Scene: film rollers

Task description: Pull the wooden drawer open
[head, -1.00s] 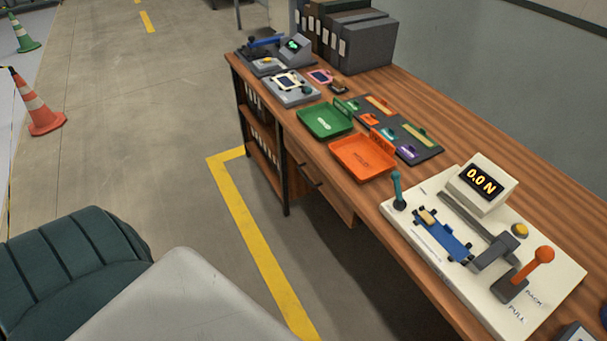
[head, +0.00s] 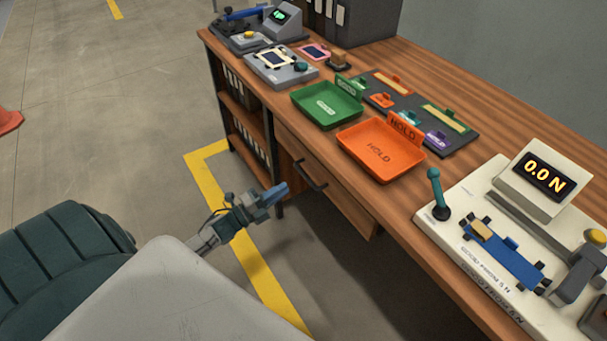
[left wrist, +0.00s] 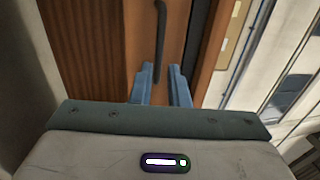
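The wooden drawer (head: 343,203) is under the front edge of the workbench and looks shut. Its dark bar handle (head: 310,177) sticks out from the front. The handle also shows upright in the left wrist view (left wrist: 161,42), against the brown wood. My left gripper (head: 279,192) is in front of the drawer, a little left of the handle in the head view. In the wrist view its two blue fingers (left wrist: 162,78) are apart with nothing between them, and the handle lies beyond their tips, roughly in line with the gap. My right gripper is not in view.
On the bench top are a green tray (head: 327,104), an orange tray (head: 380,150) and a force tester (head: 480,215). Shelves with binders (head: 247,115) stand left of the drawer. The floor in front, with a yellow line (head: 237,225), is clear.

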